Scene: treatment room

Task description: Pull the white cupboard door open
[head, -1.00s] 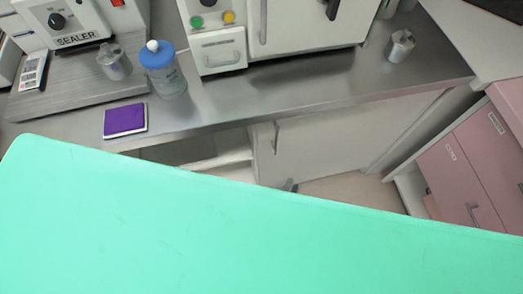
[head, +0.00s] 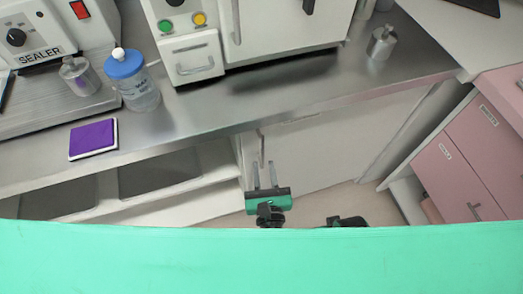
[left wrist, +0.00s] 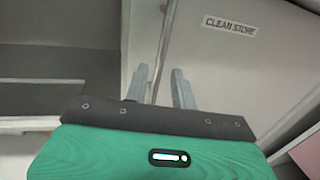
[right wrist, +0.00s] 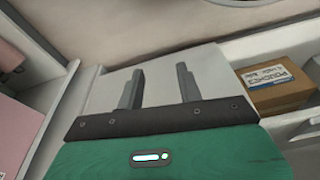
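The white cupboard door (head: 325,145) is under the steel counter and looks shut. Its upright bar handle (head: 261,146) is near its left edge. In the left wrist view the door (left wrist: 235,65) carries a "CLEAN STORE" label, and the handle (left wrist: 166,45) runs down between my fingertips. My left gripper (head: 264,174) is open, pointing at the handle, one finger on each side in the picture; contact cannot be told. My right gripper (right wrist: 158,88) is open and empty in its own wrist view; in the head view only a dark part of it shows.
Open shelves (head: 160,180) are left of the door. Pink drawers (head: 470,155) stand at the right. The steel counter (head: 290,95) above holds a bottle (head: 135,85), a purple pad (head: 93,138) and machines. A cardboard box (right wrist: 275,85) shows in the right wrist view. My green body part fills the front.

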